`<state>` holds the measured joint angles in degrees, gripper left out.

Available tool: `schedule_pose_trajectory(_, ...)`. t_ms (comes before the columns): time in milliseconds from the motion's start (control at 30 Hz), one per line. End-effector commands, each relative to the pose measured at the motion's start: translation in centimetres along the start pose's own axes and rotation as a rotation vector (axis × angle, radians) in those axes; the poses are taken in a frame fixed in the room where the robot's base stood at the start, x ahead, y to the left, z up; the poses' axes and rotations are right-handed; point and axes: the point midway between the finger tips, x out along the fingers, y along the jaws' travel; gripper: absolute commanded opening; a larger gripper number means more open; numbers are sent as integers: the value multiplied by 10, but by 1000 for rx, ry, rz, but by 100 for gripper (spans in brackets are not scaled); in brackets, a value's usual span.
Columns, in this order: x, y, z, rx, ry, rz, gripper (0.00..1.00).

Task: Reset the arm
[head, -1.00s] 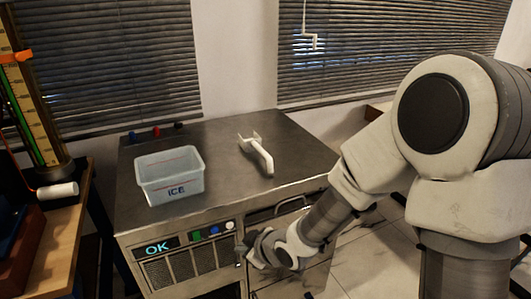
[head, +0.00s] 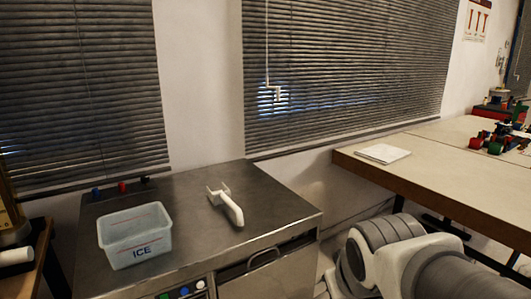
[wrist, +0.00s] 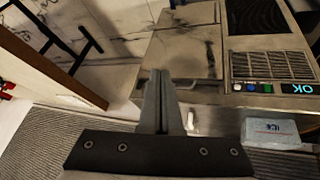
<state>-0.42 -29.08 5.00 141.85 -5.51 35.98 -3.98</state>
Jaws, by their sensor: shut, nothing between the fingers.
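My gripper (wrist: 162,78) shows in the wrist view, its two dark fingers closed together with nothing between them. It is in open space in front of the metal cabinet (wrist: 185,50), apart from everything. In the head view my arm is at the lower right, and the gripper itself is out of that picture.
The steel-topped cabinet (head: 275,208) carries a clear ICE bin (head: 137,240) and a white scoop-like handle (head: 232,208). A wooden table (head: 440,165) with a white paper stack (head: 383,153) stands at the right. Window blinds (head: 345,70) hang behind.

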Motion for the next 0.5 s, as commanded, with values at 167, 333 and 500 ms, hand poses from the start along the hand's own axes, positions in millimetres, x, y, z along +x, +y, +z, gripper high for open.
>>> schedule_pose_trajectory(167, -39, 6, 32, 160, -27, -26, 0)
schedule_pose_trajectory(333, -75, 8, 43, 246, -55, -58, 0)
schedule_pose_trajectory(500, -105, 14, 24, 242, -56, -57, 0)
